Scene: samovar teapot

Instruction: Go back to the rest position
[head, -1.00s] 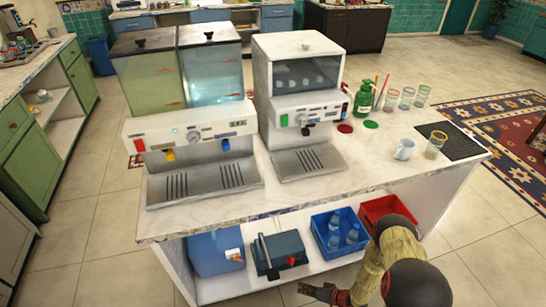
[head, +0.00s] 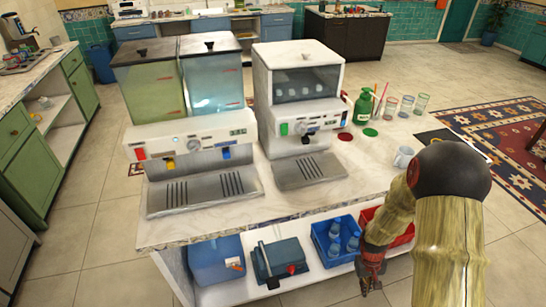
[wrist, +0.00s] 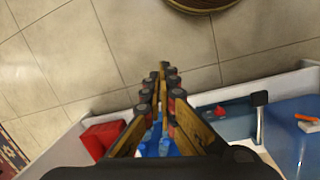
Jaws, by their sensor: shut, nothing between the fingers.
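My gripper (head: 371,284) hangs low in front of the counter's lower shelf in the head view, pointing down, in front of the blue bin and the red bin. It also shows in the wrist view (wrist: 163,72), where its fingers come together at the tips with nothing between them. My bent arm rises to the right of it and hides part of the counter's right end.
The counter (head: 290,215) carries two drink machines, a white mug (head: 403,157), a green bottle (head: 363,107) and several glasses. The shelf below holds a blue bin (head: 320,236) with bottles, a red bin (head: 402,236) and a teal box (head: 285,257). Floor at left is clear.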

